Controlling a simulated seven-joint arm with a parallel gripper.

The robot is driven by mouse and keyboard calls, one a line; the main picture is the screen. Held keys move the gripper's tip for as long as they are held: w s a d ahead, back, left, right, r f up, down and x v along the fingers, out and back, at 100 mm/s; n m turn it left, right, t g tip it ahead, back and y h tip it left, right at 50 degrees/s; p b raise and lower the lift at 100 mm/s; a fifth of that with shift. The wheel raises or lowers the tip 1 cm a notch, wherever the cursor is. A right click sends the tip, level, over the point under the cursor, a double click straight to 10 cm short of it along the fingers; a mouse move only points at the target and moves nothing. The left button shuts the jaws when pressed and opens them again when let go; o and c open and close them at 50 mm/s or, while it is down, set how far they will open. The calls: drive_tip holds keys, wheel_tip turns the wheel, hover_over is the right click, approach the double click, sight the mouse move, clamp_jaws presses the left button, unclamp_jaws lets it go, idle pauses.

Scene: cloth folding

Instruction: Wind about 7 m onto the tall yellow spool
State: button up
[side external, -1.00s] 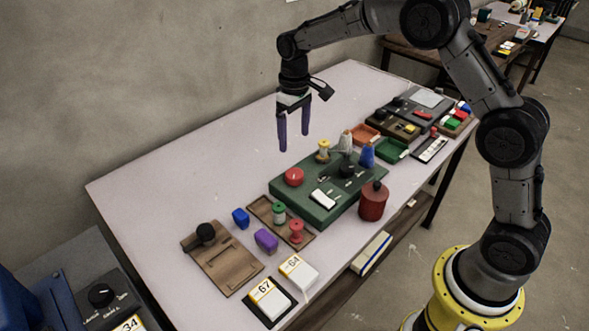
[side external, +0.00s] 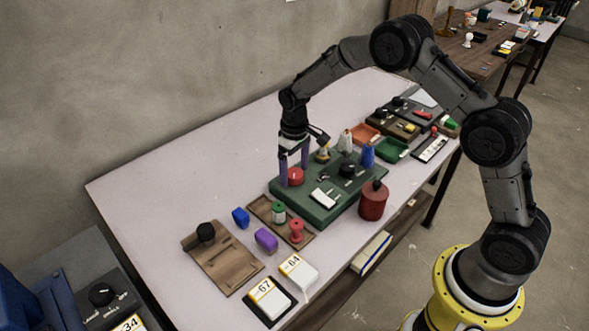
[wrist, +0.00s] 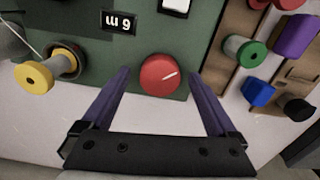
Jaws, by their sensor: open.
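The yellow spool (side external: 323,155) stands at the back of the green winding machine (side external: 318,211). It shows at the left of the wrist view (wrist: 36,78), beside a round brown-and-yellow part. Contact cannot be told. A small dark display (wrist: 118,22) on the machine shows a digit and "m", seen turned.
Green (side external: 278,211) and red (side external: 297,230) spools stand on a wooden tray left of the machine. A grey-white cone (side external: 345,142), a blue cone (side external: 367,156) and a dark red canister (side external: 373,201) crowd its right side. The table's back left is clear.

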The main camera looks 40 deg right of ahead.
sight(294, 173)
drive_tip(key=c, duration=1.4)
drive_tip(key=shift+m, duration=0.8)
drive_tip(key=o, duration=1.4)
wheel_tip(294, 173, up, 14)
